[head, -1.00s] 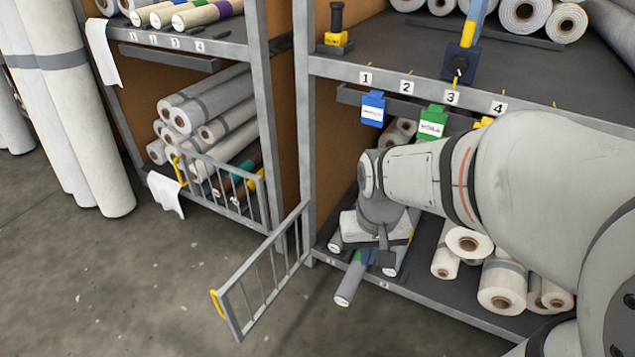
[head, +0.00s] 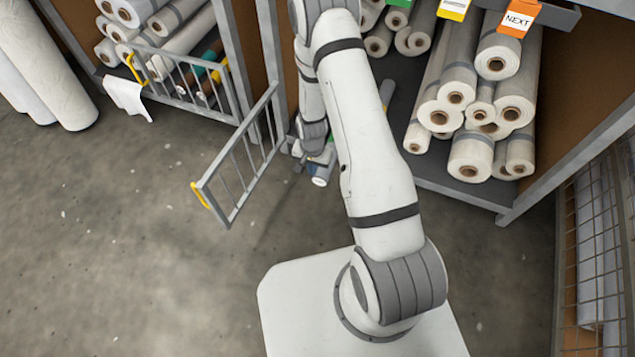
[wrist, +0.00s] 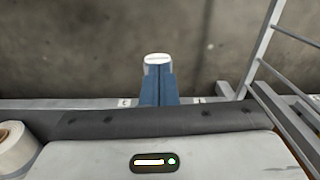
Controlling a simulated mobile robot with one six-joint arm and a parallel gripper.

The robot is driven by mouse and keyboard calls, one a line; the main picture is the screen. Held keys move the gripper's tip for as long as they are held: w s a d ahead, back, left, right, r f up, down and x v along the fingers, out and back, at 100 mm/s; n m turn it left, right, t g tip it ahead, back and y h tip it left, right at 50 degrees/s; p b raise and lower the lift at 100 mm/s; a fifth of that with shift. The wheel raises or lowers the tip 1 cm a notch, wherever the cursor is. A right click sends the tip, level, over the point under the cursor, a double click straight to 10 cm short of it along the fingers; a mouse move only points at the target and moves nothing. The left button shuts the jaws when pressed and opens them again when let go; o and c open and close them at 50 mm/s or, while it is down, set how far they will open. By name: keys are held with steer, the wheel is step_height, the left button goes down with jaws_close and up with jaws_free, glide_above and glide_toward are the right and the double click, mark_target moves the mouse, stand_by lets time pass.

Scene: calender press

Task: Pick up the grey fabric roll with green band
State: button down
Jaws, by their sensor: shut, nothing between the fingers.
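My gripper (wrist: 157,72) has blue fingers, which are shut together in the wrist view. A pale end piece shows right at the fingertips; I cannot tell whether it is the roll's end.
An open barred gate (head: 240,160) stands out left of the roll. Several white rolls (head: 470,150) are stacked in the bay to the right. A left rack (head: 190,50) holds more rolls. The floor (head: 130,240) in front is clear.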

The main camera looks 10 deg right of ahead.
step_height(320, 180, down, 16)
steer(key=s+b, duration=0.1)
steer(key=b, duration=0.3)
steer(key=shift+m, duration=0.3)
steer(key=shift+w+d+r+b, duration=0.35)
steer(key=shift+w+d, duration=0.2)
steer(key=shift+w, duration=0.3)
steer(key=shift+w+d+r+b, duration=0.3)
steer(key=shift+w+d, duration=0.25)
steer(key=shift+w, duration=0.25)
steer(key=shift+w, duration=0.1)
